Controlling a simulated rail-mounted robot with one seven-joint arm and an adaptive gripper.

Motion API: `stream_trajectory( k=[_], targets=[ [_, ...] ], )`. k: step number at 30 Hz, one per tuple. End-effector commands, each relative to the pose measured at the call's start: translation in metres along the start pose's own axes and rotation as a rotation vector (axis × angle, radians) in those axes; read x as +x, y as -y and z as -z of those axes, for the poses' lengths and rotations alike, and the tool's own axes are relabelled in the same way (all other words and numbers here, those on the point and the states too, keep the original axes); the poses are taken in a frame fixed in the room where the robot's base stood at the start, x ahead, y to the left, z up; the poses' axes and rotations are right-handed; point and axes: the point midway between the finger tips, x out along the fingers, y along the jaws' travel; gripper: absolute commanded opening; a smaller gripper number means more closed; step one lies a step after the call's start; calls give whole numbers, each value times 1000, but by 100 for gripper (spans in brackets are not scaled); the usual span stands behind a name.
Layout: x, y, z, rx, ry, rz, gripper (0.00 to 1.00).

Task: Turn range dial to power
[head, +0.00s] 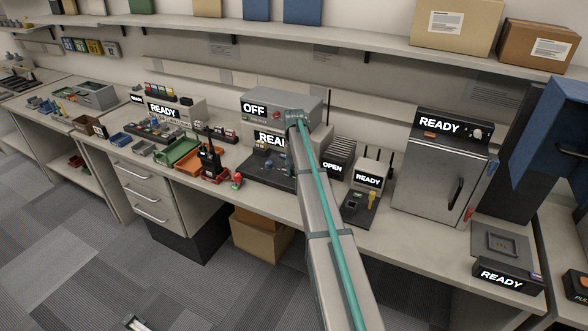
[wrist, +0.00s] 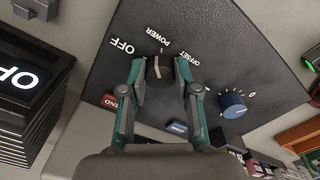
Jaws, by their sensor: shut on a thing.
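The range dial (wrist: 158,70) is a black knob with a white pointer line, on a dark panel (wrist: 215,40) marked OFF, POWER and OFFSET. Its pointer faces up and slightly left in the wrist view, roughly between OFF and POWER; the exact mark is hard to tell. My gripper (wrist: 160,76) has one finger on each side of the dial and is shut on it. In the head view the dark panel (head: 262,166) sits on the bench in front of a READY sign, and my arm hides the fingertips and the dial.
A blue knob (wrist: 233,104) stands to the right of the dial, and a red END button (wrist: 110,101) and a blue button (wrist: 177,127) lie near the fingers. A ribbed stack with an OPEN sign (head: 332,167) and a READY device (head: 368,179) stand right of the panel.

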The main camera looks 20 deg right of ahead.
Motion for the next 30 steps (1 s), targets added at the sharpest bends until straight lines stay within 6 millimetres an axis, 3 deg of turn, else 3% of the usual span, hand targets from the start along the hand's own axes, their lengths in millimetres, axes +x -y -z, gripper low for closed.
stream_trajectory(
  k=[12,30],
  targets=[
    [0,0,0,256,-1,0,0],
    [-1,1,1,313,-1,0,0]
  ],
)
